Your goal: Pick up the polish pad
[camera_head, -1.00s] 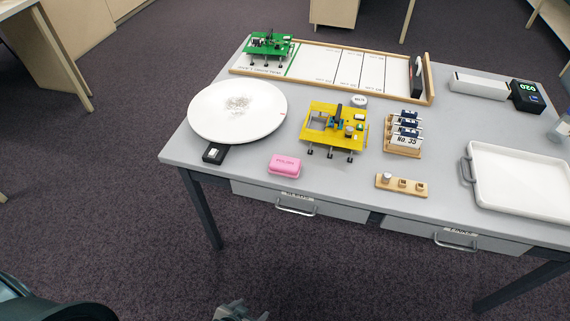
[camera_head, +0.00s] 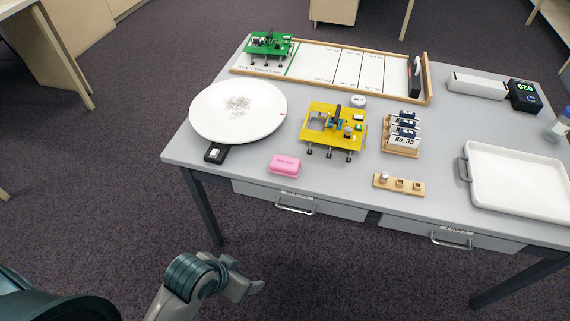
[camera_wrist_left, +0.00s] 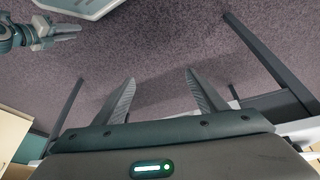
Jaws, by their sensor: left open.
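The polish pad (camera_head: 285,165) is a pink rounded block with small lettering on top. It lies on the grey table (camera_head: 235,169) near the front edge, left of centre. My left gripper (camera_head: 254,288) is below and in front of the table, well apart from the pad. In the left wrist view its two fingers (camera_wrist_left: 158,92) are spread with only carpet between them. The pad does not show in that view. What looks like my right gripper (camera_wrist_left: 62,34) shows small at the upper left there; its jaws are unclear.
A white round plate (camera_head: 215,121) and a black box (camera_head: 216,153) are left of the pad. A yellow board (camera_head: 345,141) on legs stands behind right, a wooden strip (camera_head: 417,187) to the right. Drawer handles (camera_head: 295,208) stick out below the front edge.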

